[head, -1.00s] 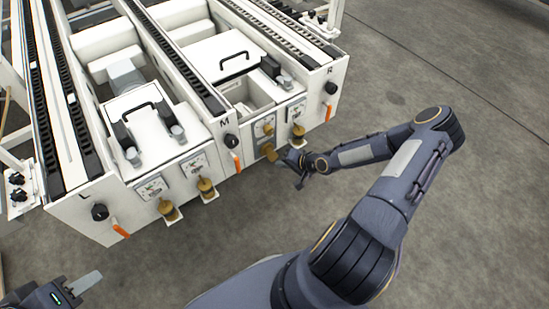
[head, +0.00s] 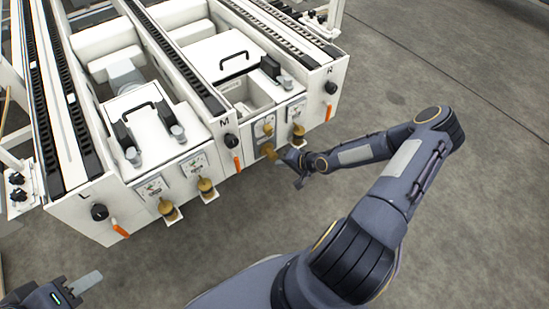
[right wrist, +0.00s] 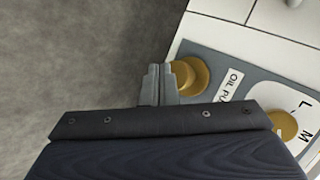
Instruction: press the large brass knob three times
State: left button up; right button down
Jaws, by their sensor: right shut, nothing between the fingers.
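Brass knobs stick out from the front faces of the white machine in the head view. One brass knob (head: 269,151) is right by my right gripper (head: 290,165). In the right wrist view a round brass knob (right wrist: 193,75) is beside the shut fingertips of my right gripper (right wrist: 160,83), which overlap its left edge; I cannot tell whether they touch. A second brass knob (right wrist: 283,125) is partly hidden by the gripper body. My left gripper (head: 85,283) is at the lower left corner, far from the knobs, and cut off by the frame.
More brass knobs (head: 167,208) (head: 205,186) (head: 298,131) sit on small ledges or plates. Orange-handled levers (head: 120,229) and black knobs (head: 331,87) stick out from the front. The grey floor (head: 480,200) to the right is clear.

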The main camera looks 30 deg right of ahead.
jog(key=shift+w, duration=0.35)
jog(key=shift+w+b, duration=0.6)
jog(key=shift+w, duration=0.5)
dwell(1.1)
jog(key=shift+s, duration=0.1)
jog(key=shift+s+p, duration=0.35)
jog(key=shift+s, duration=1.05)
jog(key=shift+s+d+p, duration=0.2)
jog(key=shift+s+p, duration=0.1)
jog(key=shift+s, duration=2.2)
dwell(1.5)
